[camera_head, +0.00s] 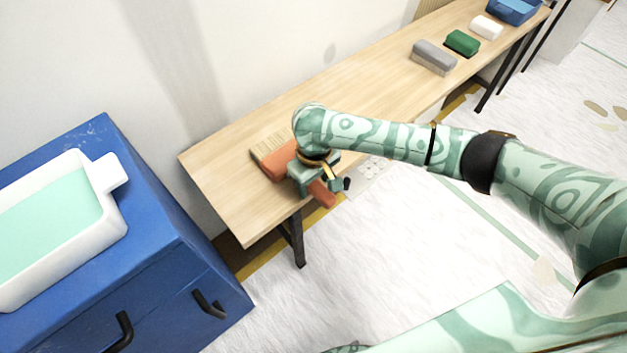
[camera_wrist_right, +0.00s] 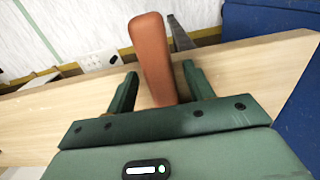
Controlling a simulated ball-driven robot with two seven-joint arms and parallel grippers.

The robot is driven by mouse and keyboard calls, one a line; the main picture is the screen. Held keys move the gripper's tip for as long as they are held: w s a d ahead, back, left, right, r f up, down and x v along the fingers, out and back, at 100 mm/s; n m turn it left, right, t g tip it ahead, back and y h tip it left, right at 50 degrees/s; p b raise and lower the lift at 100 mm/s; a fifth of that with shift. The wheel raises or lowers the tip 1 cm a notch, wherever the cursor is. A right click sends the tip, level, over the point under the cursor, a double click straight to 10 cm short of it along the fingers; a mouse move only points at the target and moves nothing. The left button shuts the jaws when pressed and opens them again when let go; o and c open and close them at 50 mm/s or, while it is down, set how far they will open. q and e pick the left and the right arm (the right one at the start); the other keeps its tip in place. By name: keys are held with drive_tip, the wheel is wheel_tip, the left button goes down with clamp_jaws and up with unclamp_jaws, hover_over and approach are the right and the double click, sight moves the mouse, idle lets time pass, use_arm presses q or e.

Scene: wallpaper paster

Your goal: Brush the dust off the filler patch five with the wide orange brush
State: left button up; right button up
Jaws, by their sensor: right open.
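The wide orange brush (camera_head: 277,166) lies at the near end of the wooden bench, with pale bristles toward the wall and its handle past the front edge. My right gripper (camera_head: 330,188) is over the handle. In the right wrist view the orange handle (camera_wrist_right: 152,55) stands between the two fingers of my open right gripper (camera_wrist_right: 158,83), with a gap on both sides. A faint grey spot (camera_head: 329,53) shows on the wall; I cannot tell whether it is filler patch five. My left gripper is out of view.
The wooden bench (camera_head: 230,196) runs along the wall. A grey block (camera_head: 433,57), a green block (camera_head: 462,43), a white block (camera_head: 486,27) and a blue box (camera_head: 513,10) stand at its far end. A blue cabinet (camera_head: 165,235) with a white tray (camera_head: 110,225) is at left.

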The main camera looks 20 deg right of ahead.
wheel_tip(320, 180, up, 6)
drive_tip(key=p, duration=0.5)
drive_tip(key=shift+w, duration=0.15)
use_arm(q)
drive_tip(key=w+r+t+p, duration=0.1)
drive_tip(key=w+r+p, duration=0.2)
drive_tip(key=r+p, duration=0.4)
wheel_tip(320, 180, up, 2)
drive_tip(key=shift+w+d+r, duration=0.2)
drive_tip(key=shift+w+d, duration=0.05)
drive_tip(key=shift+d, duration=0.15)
use_arm(e)
wheel_tip(320, 180, up, 10)
